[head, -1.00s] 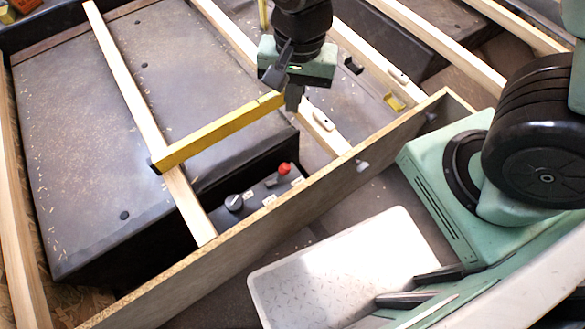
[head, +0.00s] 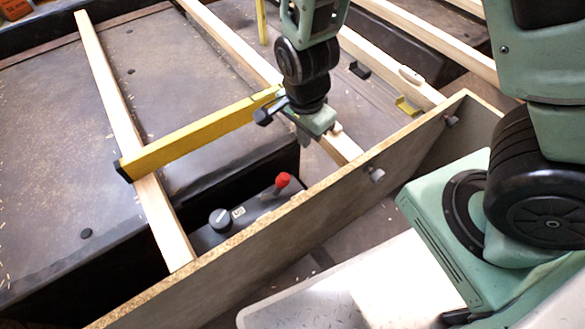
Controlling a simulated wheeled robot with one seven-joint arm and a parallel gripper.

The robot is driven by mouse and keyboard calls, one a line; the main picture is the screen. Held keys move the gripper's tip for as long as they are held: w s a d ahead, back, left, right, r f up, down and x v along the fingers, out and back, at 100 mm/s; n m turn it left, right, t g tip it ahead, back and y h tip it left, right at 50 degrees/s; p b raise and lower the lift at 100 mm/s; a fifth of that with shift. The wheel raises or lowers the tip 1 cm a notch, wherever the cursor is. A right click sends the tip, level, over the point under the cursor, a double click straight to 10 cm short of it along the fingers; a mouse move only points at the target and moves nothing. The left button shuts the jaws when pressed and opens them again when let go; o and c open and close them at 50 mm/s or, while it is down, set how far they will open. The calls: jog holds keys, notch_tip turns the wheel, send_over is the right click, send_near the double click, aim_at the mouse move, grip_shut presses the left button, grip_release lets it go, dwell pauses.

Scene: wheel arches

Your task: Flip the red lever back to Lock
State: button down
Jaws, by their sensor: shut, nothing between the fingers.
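The red lever (head: 282,181) stands on a dark control panel (head: 235,232) in the gap behind the chipboard wall. Its red tip leans up and to the right. A grey round knob (head: 221,219) and small pale labels sit beside it; I cannot read the labels. My gripper (head: 303,139) is shut and empty. It points down above and slightly right of the lever, apart from it. The green gripper body partly hides the fingertips.
The chipboard wall (head: 215,262) runs in front of the panel. A yellow bar (head: 200,137) lies across the pale wooden slat (head: 135,150), its right end close behind my gripper. A dark wheel arch box (head: 60,120) fills the left. Further slats (head: 390,82) lie behind.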

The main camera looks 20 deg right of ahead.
aim_at(279, 187)
jog(key=f+b, duration=0.2)
jog(key=f, duration=0.1)
jog(key=a+f+b, duration=0.1)
jog(key=f+b, duration=0.2)
jog(key=a+f+b, duration=0.1)
jog(key=f+b, duration=0.1)
jog(key=f, duration=0.1)
jog(key=shift+s+f+b, duration=0.15)
jog(key=shift+f+b, duration=0.05)
jog(key=shift+b, duration=0.2)
jog(key=shift+s+a+r, duration=0.25)
jog(key=shift+a, duration=0.3)
jog(key=shift+r, duration=0.15)
jog(key=shift+a+r+p, duration=0.1)
jog(key=shift+r+p, duration=0.05)
jog(key=shift+p, duration=0.45)
jog(key=shift+a+h+p, duration=0.1)
jog(key=shift+h+p, duration=0.2)
jog(key=shift+p, duration=0.1)
